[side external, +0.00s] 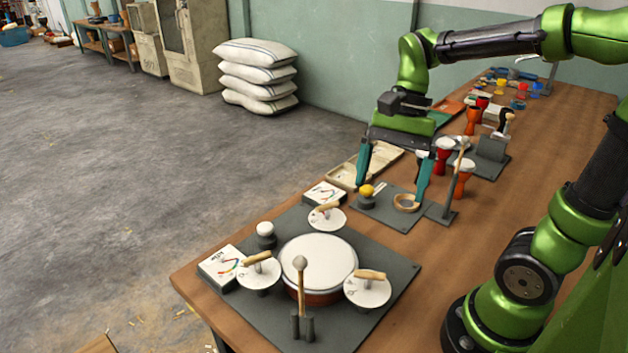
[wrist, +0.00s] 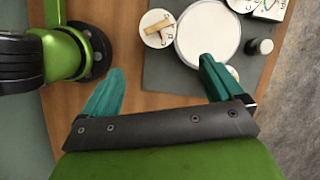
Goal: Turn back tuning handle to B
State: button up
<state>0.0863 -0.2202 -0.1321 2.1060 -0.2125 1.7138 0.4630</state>
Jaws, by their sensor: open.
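The back tuning handle (side external: 327,209) is a light wooden bar on a round white dial, behind the drum (side external: 318,262). The dial's letters are too small to read. My gripper (side external: 390,190) is open and empty, behind and to the right of this handle in the side view, apart from it and above the small grey plate. In the wrist view my fingers (wrist: 162,67) are spread wide. There the right finger overlaps the drum's (wrist: 208,30) lower edge, and only a white sliver shows beside it. The back handle cannot be made out there.
Similar handles stand at left (side external: 258,258) and right (side external: 370,275) of the drum. A mallet (side external: 300,280) stands in front. Two gauges (side external: 220,265) (side external: 325,193) and a white-topped knob (side external: 266,229) are nearby. A yellow object (side external: 367,190) and wooden ring (side external: 407,202) lie below my fingers.

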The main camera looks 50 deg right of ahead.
send_near(369, 280)
jog(key=x, duration=0.8)
jog(key=shift+w+d+f, duration=0.1)
jog(key=shift+d+f, duration=0.1)
jog(key=shift+f, duration=0.2)
jog(key=shift+c, duration=0.2)
jog(key=c, duration=0.9)
jog(key=shift+c, duration=0.2)
